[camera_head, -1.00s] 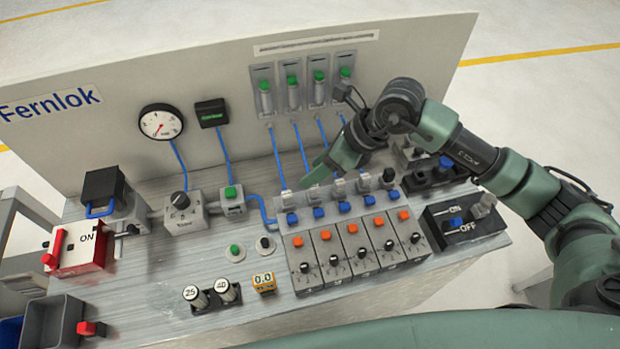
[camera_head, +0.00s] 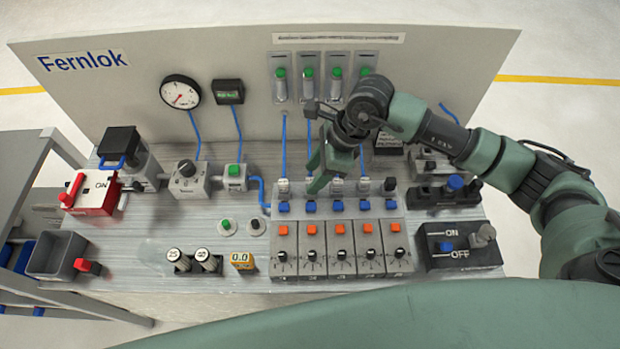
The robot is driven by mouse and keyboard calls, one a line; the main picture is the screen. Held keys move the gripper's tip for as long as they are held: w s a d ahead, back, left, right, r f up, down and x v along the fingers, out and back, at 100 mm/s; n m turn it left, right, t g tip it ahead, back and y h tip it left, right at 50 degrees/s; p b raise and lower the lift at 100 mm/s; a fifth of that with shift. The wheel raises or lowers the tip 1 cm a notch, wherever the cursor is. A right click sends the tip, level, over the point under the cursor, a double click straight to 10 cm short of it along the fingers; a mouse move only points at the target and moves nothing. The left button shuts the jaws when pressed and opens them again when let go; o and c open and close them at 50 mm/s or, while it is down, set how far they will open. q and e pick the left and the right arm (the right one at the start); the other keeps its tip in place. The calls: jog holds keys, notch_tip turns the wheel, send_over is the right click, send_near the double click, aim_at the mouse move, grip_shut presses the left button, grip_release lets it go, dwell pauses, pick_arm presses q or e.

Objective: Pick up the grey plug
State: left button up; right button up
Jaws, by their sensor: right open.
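The small dark grey plug (camera_head: 390,184) that best fits the task sits upright at the right end of the manifold's back row, with no tube on it. Beside it, light grey fittings (camera_head: 283,186) carry blue tubes. My right gripper (camera_head: 320,183) points down over this row, left of the dark plug and apart from it. It is open and appears empty. Its green finger hides part of the fittings and tubes behind it. My left gripper is out of view.
The manifold (camera_head: 341,262) has blue and orange buttons and black knobs. An ON/OFF switch box (camera_head: 470,258) stands at right. A gauge (camera_head: 180,92) and green-topped cylinders (camera_head: 281,85) are on the back panel. A grey bin (camera_head: 56,256) is at lower left.

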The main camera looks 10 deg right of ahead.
aim_at(311, 180)
jog(key=shift+p+x, duration=0.4)
jog(key=shift+x, duration=0.65)
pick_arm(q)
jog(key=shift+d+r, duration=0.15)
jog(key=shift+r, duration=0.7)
pick_arm(e)
jog(key=shift+f, duration=0.5)
grip_shut()
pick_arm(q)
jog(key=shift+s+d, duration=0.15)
pick_arm(e)
jog(key=shift+r, duration=0.1)
